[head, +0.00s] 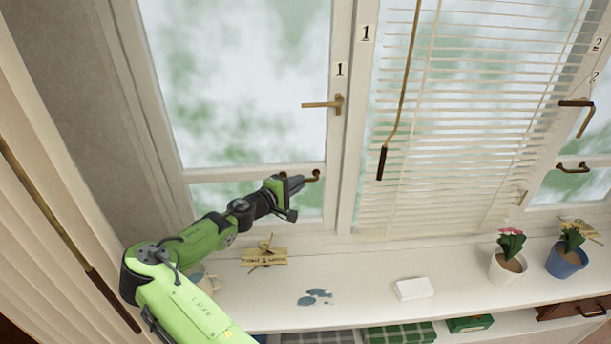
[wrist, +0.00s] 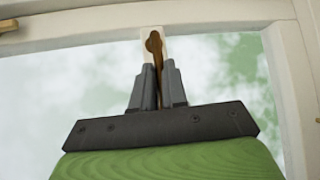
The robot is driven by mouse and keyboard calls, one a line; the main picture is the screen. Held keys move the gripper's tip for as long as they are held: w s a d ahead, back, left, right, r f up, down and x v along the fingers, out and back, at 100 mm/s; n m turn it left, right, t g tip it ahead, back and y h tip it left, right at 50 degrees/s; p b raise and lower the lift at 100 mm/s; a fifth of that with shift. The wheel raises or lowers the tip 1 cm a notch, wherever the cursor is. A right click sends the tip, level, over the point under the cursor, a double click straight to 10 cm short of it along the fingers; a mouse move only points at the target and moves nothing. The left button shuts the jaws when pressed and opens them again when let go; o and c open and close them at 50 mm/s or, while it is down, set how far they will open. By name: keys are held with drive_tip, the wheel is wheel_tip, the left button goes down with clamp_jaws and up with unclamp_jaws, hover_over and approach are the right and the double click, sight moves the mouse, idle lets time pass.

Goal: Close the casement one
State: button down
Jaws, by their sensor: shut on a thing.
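Casement one (head: 332,140) is the white-framed glass sash at the left, with a "1" label on its right stile and another "1" on the post beside it. The sash looks close to that post; I cannot tell whether a small gap stays. Its brass lever handle (head: 322,104) points left, about horizontal. A small brown pull handle (head: 314,176) sits on the lower rail. My gripper (head: 298,184) is at this pull. In the wrist view my gripper (wrist: 158,82) is shut on the pull (wrist: 154,45), whose lower part is between the fingers.
A blind with a hanging wand (head: 382,160) covers the middle window. Casement two's brass lever (head: 577,104) is at the right. On the sill (head: 350,265) are a tagged bundle (head: 264,257), a mug (head: 204,281), a white box (head: 413,289) and potted flowers (head: 508,265).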

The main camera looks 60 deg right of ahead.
drive_tip(key=shift+s+a+f+m+g, duration=0.15)
drive_tip(key=shift+a+m+g, duration=0.15)
drive_tip(key=shift+a+g, duration=0.35)
drive_tip(key=c, duration=1.2)
unclamp_jaws()
drive_tip(key=shift+a+t, duration=0.1)
drive_tip(key=shift+t, duration=0.15)
drive_tip(key=shift+o, duration=0.2)
drive_tip(key=v, duration=0.7)
drive_tip(key=shift+a+b, duration=0.2)
drive_tip(key=shift+b, duration=0.25)
